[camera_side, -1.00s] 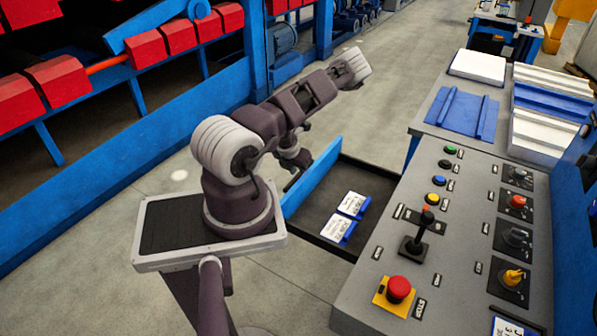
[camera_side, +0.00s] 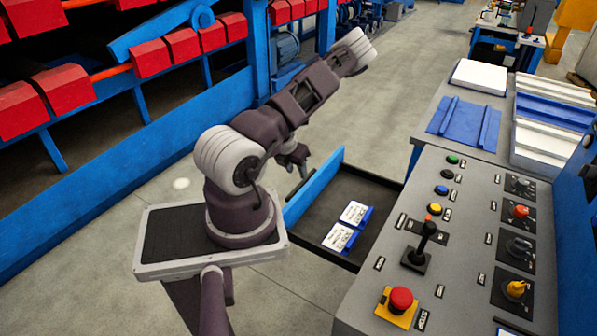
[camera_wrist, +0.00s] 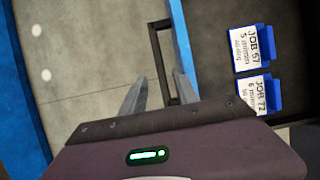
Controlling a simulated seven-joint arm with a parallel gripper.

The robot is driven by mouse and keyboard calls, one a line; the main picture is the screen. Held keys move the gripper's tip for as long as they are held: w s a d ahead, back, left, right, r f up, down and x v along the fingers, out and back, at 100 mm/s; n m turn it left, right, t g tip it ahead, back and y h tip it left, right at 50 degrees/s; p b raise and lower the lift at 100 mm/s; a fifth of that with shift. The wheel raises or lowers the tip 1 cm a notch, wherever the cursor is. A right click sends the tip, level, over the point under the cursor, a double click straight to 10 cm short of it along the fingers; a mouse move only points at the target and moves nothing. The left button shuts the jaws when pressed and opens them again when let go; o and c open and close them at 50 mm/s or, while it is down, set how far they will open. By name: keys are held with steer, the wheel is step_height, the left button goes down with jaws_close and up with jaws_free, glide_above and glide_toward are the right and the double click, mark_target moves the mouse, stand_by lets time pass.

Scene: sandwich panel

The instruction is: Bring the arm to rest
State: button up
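My gripper (camera_side: 300,170) is in the side view, raised just above the dark handle (camera_side: 299,188) of a pulled-out drawer, and looks clear of it. In the wrist view my two fingers (camera_wrist: 160,90) are spread apart with nothing gripped. The handle (camera_wrist: 160,60) shows beyond them, between and past the tips. The drawer's blue front (camera_side: 316,185) stands open, with its dark tray to the right. My arm is bent, with its elbow high. The exact gap from fingers to handle is hard to judge.
Two white job cards (camera_side: 354,212) with blue holders lie in the drawer. The grey control console (camera_side: 460,220) stands to the right, with a joystick (camera_side: 424,245) and a red stop button (camera_side: 401,299). Blue machinery with red blocks (camera_side: 65,85) runs along the left. The floor between is clear.

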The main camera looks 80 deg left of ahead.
steer(key=w+d+r+n+t+y, duration=0.1)
steer(key=w+d+r+n+y, duration=0.2)
steer(key=w+r+n, duration=1.15)
steer(key=d+r+n+t+h, duration=0.1)
steer(key=d+r+n, duration=0.3)
steer(key=d+r, duration=0.75)
steer(key=s+d+r+n+h, duration=0.1)
steer(key=s+d+r+n, duration=0.1)
steer(key=s+d+r, duration=0.3)
steer(key=d+r+n+h, duration=0.2)
steer(key=d+n, duration=0.1)
steer(key=d, duration=0.4)
steer(key=s+d+r+n+h, duration=0.2)
steer(key=s+d+n, duration=0.1)
steer(key=s+d, duration=0.8)
steer(key=shift+s+d, duration=0.2)
steer(key=shift+s, duration=0.35)
steer(key=shift+r+n, duration=0.1)
steer(key=shift+n, duration=0.15)
